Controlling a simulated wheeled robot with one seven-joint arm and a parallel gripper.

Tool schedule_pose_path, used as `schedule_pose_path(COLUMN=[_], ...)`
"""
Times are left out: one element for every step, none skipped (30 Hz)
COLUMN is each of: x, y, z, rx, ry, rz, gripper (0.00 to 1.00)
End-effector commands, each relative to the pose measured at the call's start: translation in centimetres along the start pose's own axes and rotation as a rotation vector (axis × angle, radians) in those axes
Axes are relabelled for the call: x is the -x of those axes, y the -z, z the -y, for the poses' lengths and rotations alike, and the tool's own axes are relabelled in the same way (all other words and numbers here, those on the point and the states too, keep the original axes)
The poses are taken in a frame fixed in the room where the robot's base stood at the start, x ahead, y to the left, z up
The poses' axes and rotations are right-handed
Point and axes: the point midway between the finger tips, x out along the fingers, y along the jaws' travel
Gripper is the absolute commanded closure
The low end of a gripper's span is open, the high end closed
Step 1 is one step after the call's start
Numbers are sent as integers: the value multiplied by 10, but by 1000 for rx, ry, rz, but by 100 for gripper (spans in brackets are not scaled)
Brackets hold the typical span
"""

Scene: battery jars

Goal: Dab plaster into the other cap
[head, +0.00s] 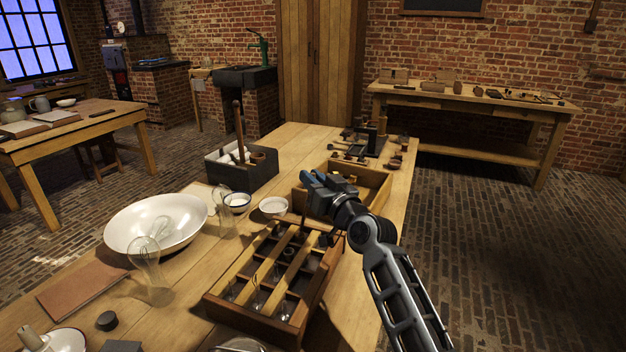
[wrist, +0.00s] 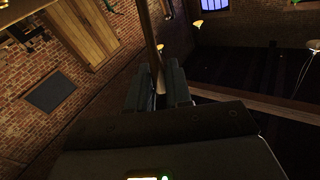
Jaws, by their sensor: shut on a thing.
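My gripper (head: 318,182) is above the far end of a divided wooden crate (head: 225,307). In the wrist view the gripper (wrist: 158,84) is shut on a thin wooden stick (wrist: 150,42) that runs between its fingers. In the head view the stick's lower part seems to show below the fingers, over the crate; whether its tip touches anything is unclear. Small dark round pieces, possibly caps, sit in the crate; I cannot tell which is the other cap. Plaster cannot be made out for sure.
A dark caddy (head: 241,174) and an open wooden box (head: 371,187) stand farther back. The table's right edge runs near my arm.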

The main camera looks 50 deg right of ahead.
Motion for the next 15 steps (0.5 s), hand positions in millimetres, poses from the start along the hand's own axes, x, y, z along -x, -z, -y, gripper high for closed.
schedule_pose_path(x=[0, 0, 0, 0, 0, 0, 0, 0, 0, 0, 0, 0, 0, 0, 0], y=[0, -1, -1, -1, -2, -2, -2, -2, -3, -3, -3, -3, -4, -4, -4], z=[0, 0, 0, 0, 0, 0, 0, 0, 0, 0, 0, 0, 0, -1, -1], rx=[0, 0, 0, 0, 0, 0, 0, 0, 0, 0, 0, 0, 0, 0, 0], ry=[0, 0, 0, 0, 0, 0, 0, 0, 0, 0, 0, 0, 0, 0, 0], rz=[0, 0, 0, 0, 0, 0, 0, 0, 0, 0, 0, 0, 0, 0, 0], gripper=[100, 100, 100, 100, 100, 100, 100, 100, 100, 100, 100, 100, 100, 100, 100])
